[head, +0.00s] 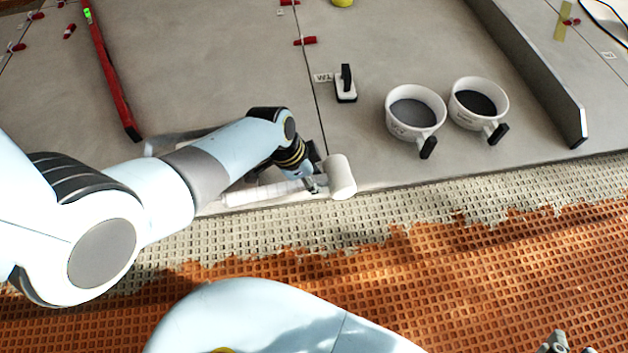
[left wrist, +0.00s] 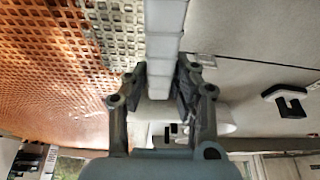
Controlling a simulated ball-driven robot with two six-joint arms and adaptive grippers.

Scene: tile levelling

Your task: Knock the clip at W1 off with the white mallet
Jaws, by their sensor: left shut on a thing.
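The white mallet has a cylindrical head (head: 340,176) and a pale handle (head: 262,193). My left gripper (head: 314,184) is shut on the handle close to the head, over the slab's near edge. In the left wrist view the handle (left wrist: 163,40) runs up between the fingers of the gripper (left wrist: 160,82), with the mallet head partly hidden behind them. The W1 label (head: 322,77) lies beside a joint between the tiles. A red clip (head: 305,41) sits on that joint just beyond the label, apart from the mallet. Grey parts of my right gripper (head: 562,344) show at the bottom right edge; its fingers are unclear.
A black-handled white tool (head: 345,86) stands right of the label. Two white cups with grey contents (head: 414,112) (head: 478,104) stand further right. A long grey bar (head: 530,70) and a red level (head: 112,75) lie on the tiles. Orange-and-pale matting (head: 440,260) fills the front.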

